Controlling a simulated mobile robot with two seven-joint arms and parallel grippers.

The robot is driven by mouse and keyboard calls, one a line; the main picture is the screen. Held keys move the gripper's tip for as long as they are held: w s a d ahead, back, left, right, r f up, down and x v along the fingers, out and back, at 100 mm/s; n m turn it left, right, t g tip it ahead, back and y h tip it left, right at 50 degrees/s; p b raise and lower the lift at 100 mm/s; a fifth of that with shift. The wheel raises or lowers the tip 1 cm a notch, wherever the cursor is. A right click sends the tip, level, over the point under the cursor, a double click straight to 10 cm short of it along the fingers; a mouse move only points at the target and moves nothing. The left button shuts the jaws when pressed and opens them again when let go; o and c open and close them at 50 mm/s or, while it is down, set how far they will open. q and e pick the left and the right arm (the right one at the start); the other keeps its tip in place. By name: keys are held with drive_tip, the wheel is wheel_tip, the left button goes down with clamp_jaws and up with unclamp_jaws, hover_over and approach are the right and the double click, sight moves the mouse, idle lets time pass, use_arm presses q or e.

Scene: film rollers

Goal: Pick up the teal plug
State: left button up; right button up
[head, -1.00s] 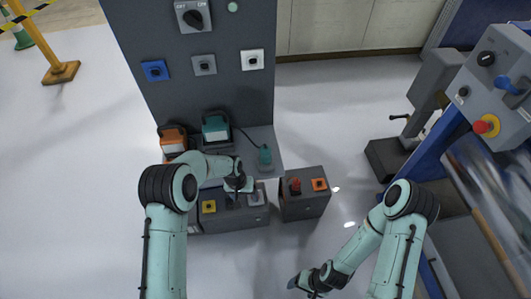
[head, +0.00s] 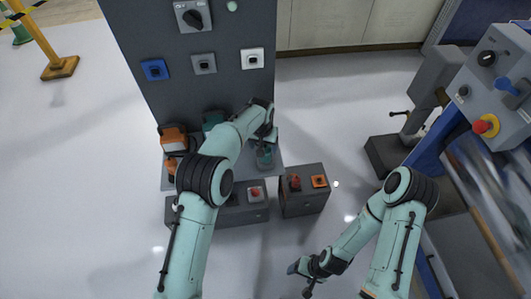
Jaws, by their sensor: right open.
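The teal plug (head: 265,159) stands at the right end of the grey shelf (head: 274,149), below the dark panel. My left gripper (head: 265,136) is right at the top of the plug, and its own wrist hides the fingers, so I cannot tell whether they touch or grip it. The teal box (head: 212,120) behind it on the shelf is mostly covered by my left arm. My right gripper (head: 299,280) is open and empty over the floor at the bottom centre, well away from the plug.
The dark panel (head: 200,95) carries blue, grey and white sockets. An orange box (head: 174,138) stands at the shelf's left. Low grey boxes with a red-and-white piece (head: 255,193) and an orange socket (head: 319,181) stand in front. A machine (head: 485,90) fills the right side.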

sight(266, 152)
use_arm(q)
drive_tip(key=shift+w+d+f, duration=0.1)
drive_tip(key=shift+d+f, duration=0.05)
drive_tip(key=shift+f, duration=0.75)
drive_tip(key=shift+w+d+f, duration=0.1)
drive_tip(key=shift+w+f, duration=0.05)
drive_tip(key=shift+f, duration=0.75)
drive_tip(key=shift+w+d+f, duration=0.1)
drive_tip(key=shift+d+f, duration=0.05)
drive_tip(key=shift+f, duration=0.75)
drive_tip(key=c, duration=1.2)
